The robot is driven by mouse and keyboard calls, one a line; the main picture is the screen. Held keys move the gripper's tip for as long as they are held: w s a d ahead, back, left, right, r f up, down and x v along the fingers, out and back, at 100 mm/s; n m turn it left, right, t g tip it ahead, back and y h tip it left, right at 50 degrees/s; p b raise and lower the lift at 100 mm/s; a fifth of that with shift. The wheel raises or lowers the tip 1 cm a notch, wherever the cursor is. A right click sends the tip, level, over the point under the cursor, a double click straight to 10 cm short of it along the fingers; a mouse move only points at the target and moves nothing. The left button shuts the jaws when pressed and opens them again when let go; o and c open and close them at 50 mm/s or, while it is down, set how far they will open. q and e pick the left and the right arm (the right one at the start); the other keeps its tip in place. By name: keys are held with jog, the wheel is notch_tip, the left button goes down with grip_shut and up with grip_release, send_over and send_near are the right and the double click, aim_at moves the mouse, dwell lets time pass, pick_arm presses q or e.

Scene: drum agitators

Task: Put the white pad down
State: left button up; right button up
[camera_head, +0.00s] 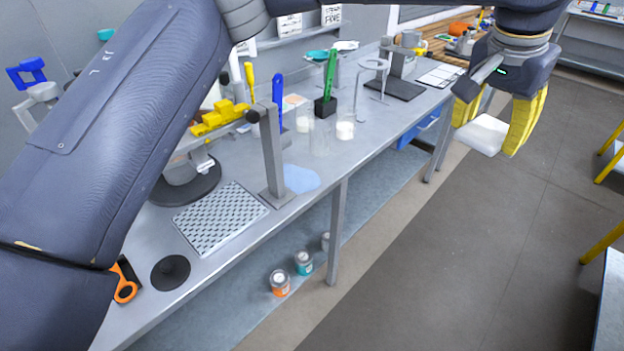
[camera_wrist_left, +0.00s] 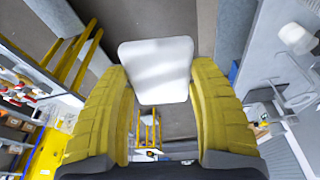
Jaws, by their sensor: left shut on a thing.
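The white pad (camera_head: 484,134) is held between the yellow fingers of my left gripper (camera_head: 493,128), at the upper right of the head view. It hangs over the grey floor in front of the bench, clear of any surface. In the left wrist view the white pad (camera_wrist_left: 157,68) sits flat-faced between the two fingertips of my left gripper (camera_wrist_left: 158,85), with a finger on each side. My right gripper is not in view.
A long grey bench (camera_head: 330,175) carries a perforated metal plate (camera_head: 220,217), a grey post (camera_head: 270,155), a green-handled tool (camera_head: 329,75), glass vessels and a ring stand (camera_head: 372,78). Open floor (camera_head: 450,250) lies right of the bench.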

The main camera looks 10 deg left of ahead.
pick_arm(q)
jog(key=f, duration=0.2)
jog(key=s+d+f, duration=0.1)
jog(key=shift+s+f, duration=0.1)
jog(key=shift+f, duration=0.1)
jog(key=s+d+r+m, duration=0.1)
jog(key=s+d+r, duration=0.1)
jog(key=d, duration=0.6)
jog(key=w+r+n, duration=0.2)
jog(key=w+r, duration=0.1)
jog(key=w, duration=0.4)
jog(key=w+a+f+n+y, duration=0.1)
jog(key=w+a+f+n, duration=0.35)
jog(key=w+a, duration=0.45)
jog(key=w+a+f+n+y, duration=0.1)
jog(key=w+a+f+n, duration=0.35)
jog(key=w+a, duration=0.45)
jog(key=n+y, duration=0.3)
jog(key=n, duration=0.7)
send_over(294, 179)
jog(key=shift+g, duration=0.4)
jog(key=f, duration=1.9)
jog(key=shift+d, duration=0.25)
notch_tip(294, 179, down, 2)
jog(key=shift+s+f, duration=0.1)
jog(key=shift+f, duration=2.6)
